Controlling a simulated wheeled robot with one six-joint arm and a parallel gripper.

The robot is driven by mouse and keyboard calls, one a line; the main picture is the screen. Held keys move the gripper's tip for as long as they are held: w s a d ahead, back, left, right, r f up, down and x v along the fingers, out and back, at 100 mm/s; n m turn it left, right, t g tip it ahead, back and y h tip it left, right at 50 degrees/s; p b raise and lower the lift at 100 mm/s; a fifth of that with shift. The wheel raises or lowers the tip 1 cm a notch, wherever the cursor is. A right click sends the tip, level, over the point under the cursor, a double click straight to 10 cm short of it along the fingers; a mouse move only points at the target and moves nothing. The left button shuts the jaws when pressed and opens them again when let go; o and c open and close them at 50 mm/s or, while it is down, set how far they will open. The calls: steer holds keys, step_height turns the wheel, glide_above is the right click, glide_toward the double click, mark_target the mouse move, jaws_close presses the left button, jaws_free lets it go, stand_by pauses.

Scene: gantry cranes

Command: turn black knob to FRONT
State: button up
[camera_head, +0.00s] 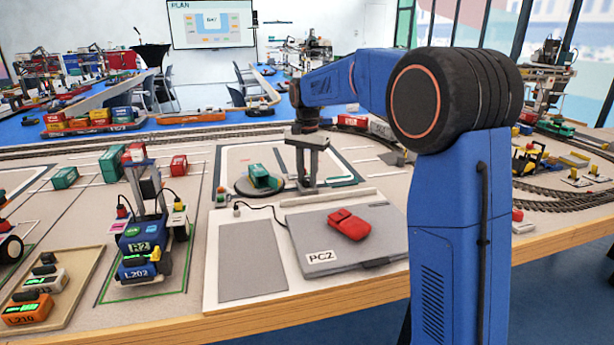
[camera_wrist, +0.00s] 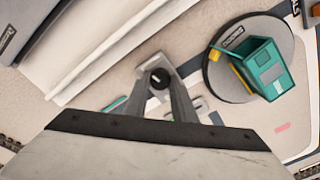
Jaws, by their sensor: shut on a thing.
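The black knob (camera_wrist: 159,79) is small and round with a pale mark on top. It sits between the two grey fingers of my gripper (camera_wrist: 161,72) in the wrist view, and they are shut on it. No FRONT label can be read, and I cannot tell which way the knob points.
A green wagon (camera_head: 263,177) stands on the turntable; it also shows in the wrist view (camera_wrist: 260,68). In front of my gripper lies a grey laptop marked PC2 (camera_head: 300,232) with a red object (camera_head: 348,224) on it.

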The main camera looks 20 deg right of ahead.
mark_target(307, 179)
steer(key=shift+m, duration=1.1)
steer(key=o, duration=1.1)
step_height(307, 179, up, 18)
steer(key=shift+f, duration=0.25)
